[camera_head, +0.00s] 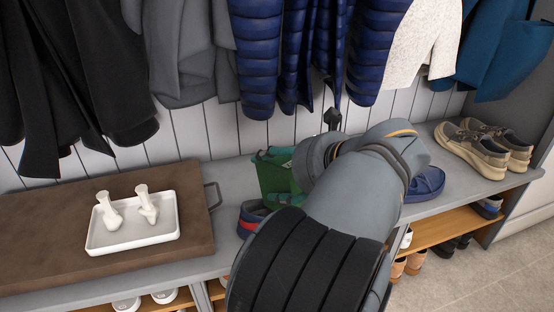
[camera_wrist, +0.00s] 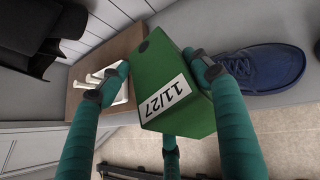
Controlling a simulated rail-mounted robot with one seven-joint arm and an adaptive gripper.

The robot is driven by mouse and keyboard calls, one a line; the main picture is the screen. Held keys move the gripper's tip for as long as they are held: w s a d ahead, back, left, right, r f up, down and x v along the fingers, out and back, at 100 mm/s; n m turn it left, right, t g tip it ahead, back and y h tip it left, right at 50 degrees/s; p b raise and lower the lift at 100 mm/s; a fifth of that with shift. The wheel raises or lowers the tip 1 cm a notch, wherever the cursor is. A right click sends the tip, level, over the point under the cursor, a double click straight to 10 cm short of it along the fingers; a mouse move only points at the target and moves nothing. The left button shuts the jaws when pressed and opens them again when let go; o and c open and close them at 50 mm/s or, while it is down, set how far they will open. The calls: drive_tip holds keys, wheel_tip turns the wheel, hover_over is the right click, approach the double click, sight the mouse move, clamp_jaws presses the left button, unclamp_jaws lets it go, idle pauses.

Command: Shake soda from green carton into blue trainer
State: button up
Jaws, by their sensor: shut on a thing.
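My gripper (camera_wrist: 163,85) has teal fingers and is shut on the green carton (camera_wrist: 165,100). The carton bears a white label reading 11/27 and a dark round spot near one end. In the head view the carton (camera_head: 276,180) is held over the bench, left of my forearm, which hides part of it. The blue trainer (camera_wrist: 262,68) lies on the bench to the right of the carton in the wrist view. In the head view the trainer (camera_head: 427,183) shows right of my arm, partly hidden. The carton is apart from the trainer. I see no powder coming out.
A white tray (camera_head: 92,243) with two pale shoe-tree-like pieces rests on a brown cushion (camera_head: 40,232) at left. A navy shoe with a red lining (camera_head: 250,217) is below the carton. Beige shoes (camera_head: 475,148) stand at right. Coats (camera_head: 257,55) hang above; shoes fill lower shelves.

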drive_tip(key=shift+s+d+f+g+h+p, duration=0.1)
drive_tip(key=shift+g+h+p, duration=0.7)
drive_tip(key=shift+p, duration=1.8)
drive_tip(key=shift+s+g+h+p, duration=0.1)
drive_tip(key=shift+g+h+p, duration=0.7)
drive_tip(key=shift+p, duration=1.75)
drive_tip(key=g+p, duration=0.1)
drive_tip(key=p, duration=0.2)
drive_tip(key=g+h+p, duration=0.1)
drive_tip(key=p, duration=0.2)
drive_tip(key=shift+w+f+p, duration=0.1)
drive_tip(key=shift+f+p, duration=0.15)
drive_tip(key=shift+p, duration=0.1)
drive_tip(key=g+p, duration=0.1)
drive_tip(key=p, duration=0.1)
drive_tip(key=shift+f+h+p, duration=0.1)
drive_tip(key=shift+h+p, duration=0.2)
drive_tip(key=shift+h, duration=0.1)
drive_tip(key=shift+g+h+p, duration=0.3)
drive_tip(key=shift+g+p, duration=0.2)
drive_tip(key=shift+p, duration=0.4)
drive_tip(key=p, duration=0.2)
drive_tip(key=g+h+p, duration=0.1)
drive_tip(key=p, duration=0.1)
drive_tip(key=g+p, duration=0.1)
drive_tip(key=p, duration=0.2)
drive_tip(key=shift+w+a+f+h, duration=0.3)
drive_tip(key=shift+f+h, duration=0.1)
drive_tip(key=shift+g+p, duration=0.5)
drive_tip(key=shift+p, duration=0.25)
